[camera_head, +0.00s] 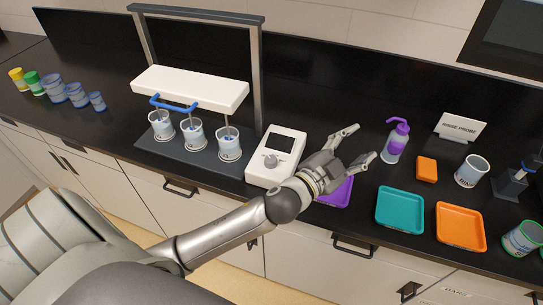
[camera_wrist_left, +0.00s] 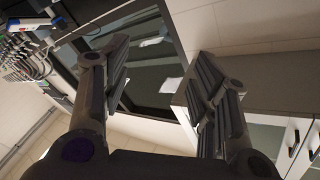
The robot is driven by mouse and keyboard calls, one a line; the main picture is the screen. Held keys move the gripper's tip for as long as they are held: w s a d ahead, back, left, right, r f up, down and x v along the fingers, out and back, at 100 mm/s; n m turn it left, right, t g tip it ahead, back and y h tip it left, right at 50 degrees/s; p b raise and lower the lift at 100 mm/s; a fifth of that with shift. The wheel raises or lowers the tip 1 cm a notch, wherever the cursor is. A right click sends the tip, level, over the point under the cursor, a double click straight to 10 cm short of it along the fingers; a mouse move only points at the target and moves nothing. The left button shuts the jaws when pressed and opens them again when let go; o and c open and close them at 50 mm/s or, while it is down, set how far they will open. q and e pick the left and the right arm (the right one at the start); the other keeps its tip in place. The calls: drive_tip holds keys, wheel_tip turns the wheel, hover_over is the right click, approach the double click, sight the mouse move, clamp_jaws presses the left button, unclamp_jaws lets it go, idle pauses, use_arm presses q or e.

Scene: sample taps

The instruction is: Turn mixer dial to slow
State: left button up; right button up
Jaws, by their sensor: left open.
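The mixer's white control box (camera_head: 277,156) stands on the black bench at the right foot of the mixer frame. It has a small dark screen and a grey dial (camera_head: 271,160) on its sloped face. The dial's exact setting is too small to read. My left gripper (camera_head: 362,145) is open and empty, to the right of the box, apart from the dial and pointing right. Its fingers also show in the left wrist view (camera_wrist_left: 158,85), spread wide with nothing between them. My left wrist covers part of the purple tray. My right gripper is not in view.
The mixer (camera_head: 190,88) has several white beakers under its stirrers. A purple tray (camera_head: 338,192), teal tray (camera_head: 400,210) and orange tray (camera_head: 461,227) lie along the front edge. A purple-capped bottle (camera_head: 395,142) stands right of my gripper. Colored jars (camera_head: 53,88) stand far left.

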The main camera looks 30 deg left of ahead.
use_arm(q)
drive_tip(key=d+r+m+g+h, duration=0.1)
drive_tip(key=d+r+m+h, duration=0.6)
drive_tip(key=m+h, duration=0.15)
drive_tip(key=s+d+r+m+g+h, duration=0.1)
drive_tip(key=s+d+m+g+h, duration=0.15)
drive_tip(key=m+g, duration=0.2)
drive_tip(key=m+g+y, duration=1)
drive_tip(key=g+y, duration=0.2)
drive_tip(key=y, duration=0.4)
hover_over(271, 159)
wheel_tip(271, 159, down, 11)
wheel_tip(271, 159, down, 9)
drive_tip(key=p, duration=0.4)
drive_tip(key=shift+f, duration=0.75)
